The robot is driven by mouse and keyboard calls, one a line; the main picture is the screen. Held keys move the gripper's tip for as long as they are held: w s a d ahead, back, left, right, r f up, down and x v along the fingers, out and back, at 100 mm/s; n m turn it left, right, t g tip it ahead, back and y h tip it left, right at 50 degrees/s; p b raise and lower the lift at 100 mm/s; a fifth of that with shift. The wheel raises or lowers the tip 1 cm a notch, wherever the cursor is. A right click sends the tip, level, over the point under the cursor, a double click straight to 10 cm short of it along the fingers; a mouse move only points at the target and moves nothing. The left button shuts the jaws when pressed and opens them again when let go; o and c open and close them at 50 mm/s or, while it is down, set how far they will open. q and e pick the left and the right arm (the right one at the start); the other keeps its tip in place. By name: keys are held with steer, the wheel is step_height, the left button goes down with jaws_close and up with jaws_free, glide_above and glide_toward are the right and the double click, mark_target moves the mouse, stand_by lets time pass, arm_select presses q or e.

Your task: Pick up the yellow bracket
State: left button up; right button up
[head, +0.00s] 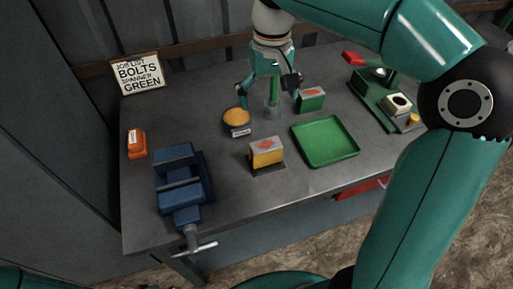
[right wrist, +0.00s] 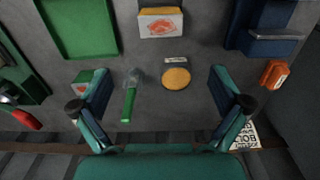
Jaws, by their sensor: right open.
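A yellow block (head: 266,158) with a grey top and a red mark stands on a dark base at the middle front of the bench; it fits the yellow bracket best. In the right wrist view the yellow block (right wrist: 161,22) is at the top centre, beyond my fingertips. My right gripper (head: 269,98) is open and empty, pointing down over the back of the bench, behind the block. In the right wrist view my right gripper (right wrist: 160,75) has its fingers wide apart, with a yellow disc and a green-handled tool showing between them. My left gripper is out of view.
The labelled yellow disc (head: 236,116) and green-handled tool (head: 274,88) are near my right gripper. A green block (head: 312,104) and green tray (head: 325,155) lie right. A blue vise (head: 180,185), orange box (head: 137,145) and sign (head: 140,74) are left. A green press (head: 375,101) stands far right.

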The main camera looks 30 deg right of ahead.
glide_above(266, 144)
step_height(266, 144, down, 11)
steer(key=shift+w+a+r+b, duration=0.1)
steer(key=shift+a+b, duration=0.05)
steer(key=shift+b, duration=0.25)
steer(key=shift+f, duration=2.75)
steer(key=c, duration=1.6)
steer(key=shift+r, duration=0.1)
steer(key=shift+r, duration=0.1)
